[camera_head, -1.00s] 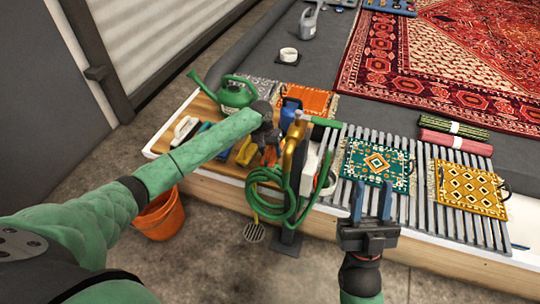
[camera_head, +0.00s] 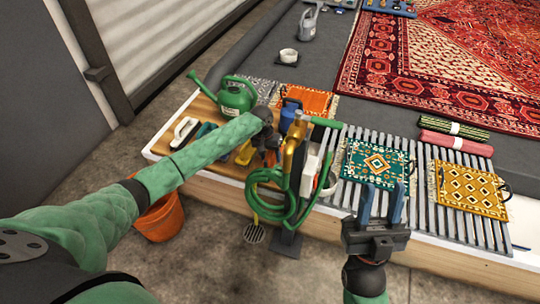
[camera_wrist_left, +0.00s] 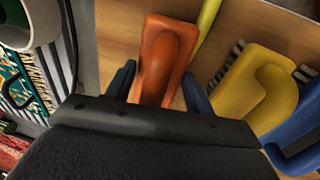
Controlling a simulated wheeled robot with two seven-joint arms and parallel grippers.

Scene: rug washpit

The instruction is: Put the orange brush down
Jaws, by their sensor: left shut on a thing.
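The orange brush (camera_wrist_left: 166,52) shows in the left wrist view over a wooden board (camera_wrist_left: 118,22), between the two fingers of my left gripper (camera_wrist_left: 160,88), which is shut on it. I cannot tell whether the brush touches the board. In the head view my left gripper (camera_head: 270,148) is over the board's right part and mostly hides the brush. My right gripper (camera_head: 381,205) is open and empty in front of the slatted rack.
A yellow brush (camera_wrist_left: 250,95) and a blue one (camera_wrist_left: 300,140) lie beside the orange brush. A green watering can (camera_head: 236,98), blue jug (camera_head: 289,112) and coiled green hose (camera_head: 262,200) stand close by. An orange bucket (camera_head: 160,217) is on the floor.

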